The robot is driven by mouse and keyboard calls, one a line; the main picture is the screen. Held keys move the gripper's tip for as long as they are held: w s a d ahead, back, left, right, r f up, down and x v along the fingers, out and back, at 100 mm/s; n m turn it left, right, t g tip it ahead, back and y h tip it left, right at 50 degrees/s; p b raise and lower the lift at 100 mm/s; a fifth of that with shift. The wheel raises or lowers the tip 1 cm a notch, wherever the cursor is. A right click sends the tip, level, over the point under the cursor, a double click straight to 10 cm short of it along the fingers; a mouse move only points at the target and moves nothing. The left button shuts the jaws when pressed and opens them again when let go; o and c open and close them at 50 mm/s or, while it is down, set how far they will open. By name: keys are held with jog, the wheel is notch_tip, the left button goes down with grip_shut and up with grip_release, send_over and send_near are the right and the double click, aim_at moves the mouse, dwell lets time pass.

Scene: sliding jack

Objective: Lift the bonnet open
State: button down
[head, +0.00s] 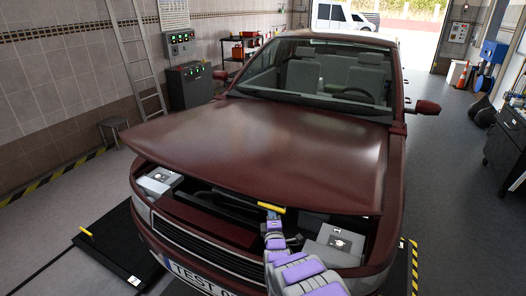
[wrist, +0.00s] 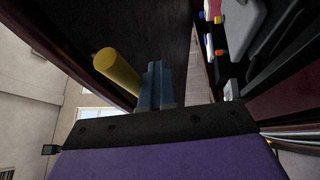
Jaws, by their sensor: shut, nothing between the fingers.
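The dark red bonnet (head: 270,150) of the car is partly raised in the head view, with a gap between its front edge and the engine bay (head: 225,203). A yellow handle (head: 271,207) sits at the bonnet's front edge; it shows as a yellow cylinder in the wrist view (wrist: 117,72). My gripper (head: 273,215) is at the bonnet's front edge, by the handle. In the wrist view its blue-grey fingers (wrist: 157,85) are together, beside the yellow handle, with nothing between them. The bonnet's dark underside (wrist: 160,28) lies beyond the fingers. Whether the fingers touch it is unclear.
The car's grille (head: 215,250) and front bumper lie below the gap. Black ramps flank the car on the floor. A ladder (head: 137,60) and stool (head: 112,128) stand left; a dark tool cabinet (head: 505,150) stands right. Floor between car and cabinet is clear.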

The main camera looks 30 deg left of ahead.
aim_at(272, 201)
jog(key=shift+w+r, duration=0.15)
jog(key=shift+r, duration=2.25)
jog(key=shift+r, duration=0.1)
notch_tip(272, 201, up, 14)
jog(key=w+p, duration=0.1)
jog(key=w, duration=0.1)
jog(key=shift+f, duration=0.25)
jog(key=shift+w+a+r, duration=0.1)
jog(key=shift+w, duration=0.05)
jog(key=w+r+p, duration=0.2)
jog(key=w+r, duration=0.1)
jog(key=r, duration=1)
jog(key=shift+w+a+p, duration=0.2)
jog(key=shift+w+p, duration=0.15)
jog(key=shift+p, duration=0.05)
jog(key=shift+r, duration=0.1)
